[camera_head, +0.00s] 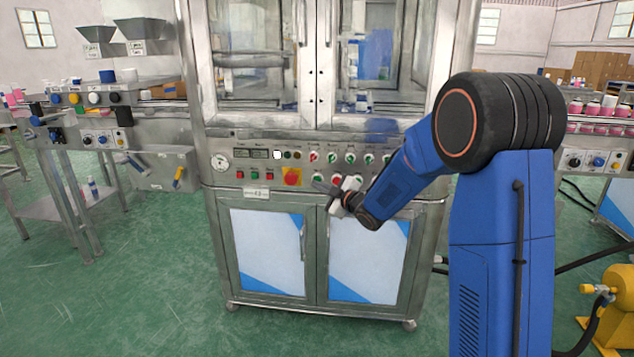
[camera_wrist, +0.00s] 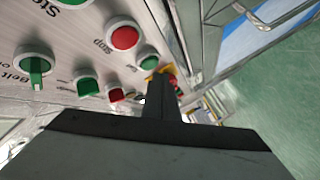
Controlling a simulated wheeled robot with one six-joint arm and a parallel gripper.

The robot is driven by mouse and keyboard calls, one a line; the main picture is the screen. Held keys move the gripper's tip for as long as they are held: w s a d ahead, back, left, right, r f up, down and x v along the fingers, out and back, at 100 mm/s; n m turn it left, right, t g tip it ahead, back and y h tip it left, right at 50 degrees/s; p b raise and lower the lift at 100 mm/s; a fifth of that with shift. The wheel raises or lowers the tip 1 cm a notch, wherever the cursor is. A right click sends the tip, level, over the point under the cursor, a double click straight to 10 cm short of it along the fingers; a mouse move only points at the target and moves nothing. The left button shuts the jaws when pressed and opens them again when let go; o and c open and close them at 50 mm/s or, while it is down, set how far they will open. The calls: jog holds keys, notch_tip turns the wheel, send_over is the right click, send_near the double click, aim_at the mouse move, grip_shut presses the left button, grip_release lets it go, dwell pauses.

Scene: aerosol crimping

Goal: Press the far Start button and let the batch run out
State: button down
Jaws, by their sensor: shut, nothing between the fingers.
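The control panel (camera_head: 215,185) runs across the cabinet front, with several red and green buttons along its lower row. My gripper (camera_head: 322,187) is in front of this panel, right of the red emergency stop on its yellow plate (camera_head: 292,177). In the wrist view the shut fingers (camera_wrist: 161,84) point along the panel. A large red button (camera_wrist: 123,36) and a green button (camera_wrist: 148,61) are just beyond them. Another green button (camera_wrist: 88,85) and a red one (camera_wrist: 117,94) lie to the left. I cannot tell which green button is the far Start, nor any contact.
Green knobs (camera_wrist: 35,68) also stand out from the panel. White-doored compartments (camera_head: 268,250) are below it and glazed doors above. A side bench (camera_head: 100,95) stands at left, a bottle conveyor (camera_head: 605,125) at right. Green floor is clear in front of the cabinet.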

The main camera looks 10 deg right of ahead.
jog(key=shift+w, duration=0.1)
dwell(0.7)
jog(key=shift+w+d, duration=0.1)
jog(key=shift+w, duration=0.2)
jog(key=shift+w+d, duration=0.15)
jog(key=shift+w, duration=0.2)
dwell(0.8)
jog(key=shift+s, duration=0.1)
dwell(0.3)
jog(key=shift+s+a, duration=0.25)
jog(key=shift+s, duration=0.4)
jog(key=s, duration=0.1)
jog(key=s+a, duration=0.1)
jog(key=s, duration=0.2)
jog(key=shift+s+a, duration=0.3)
jog(key=shift+s, duration=0.1)
dwell(0.7)
